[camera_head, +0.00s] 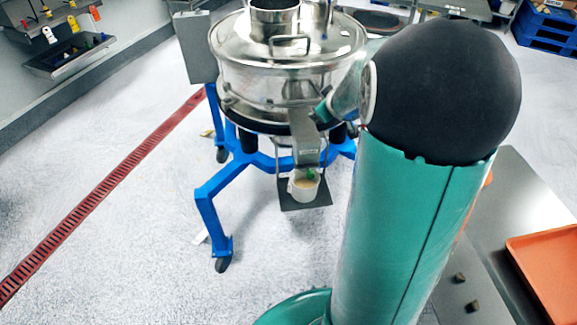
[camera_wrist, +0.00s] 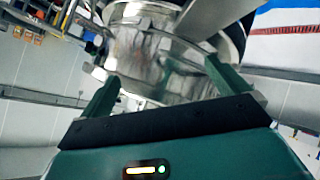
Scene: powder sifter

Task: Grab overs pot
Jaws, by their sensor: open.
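The overs pot (camera_head: 304,188), a small pale cup with a bit of green at its rim, sits on a small shelf (camera_head: 306,205) below the sifter's steel spout (camera_head: 304,135). The powder sifter (camera_head: 285,65) is a round steel drum on a blue wheeled frame. My gripper (camera_wrist: 163,88) is open, with its two green fingers spread in the wrist view. The steel drum (camera_wrist: 165,60) shows beyond and between them. In the head view, part of my gripper shows beside the spout, above the pot; my arm hides the rest. I cannot make out the pot in the wrist view.
A blue frame leg (camera_head: 207,222) with a caster reaches forward left of the pot. A steel table (camera_head: 520,205) with an orange tray (camera_head: 550,270) and two small dark blocks stands at right. A red floor drain (camera_head: 110,185) runs at left; the floor between is mostly clear.

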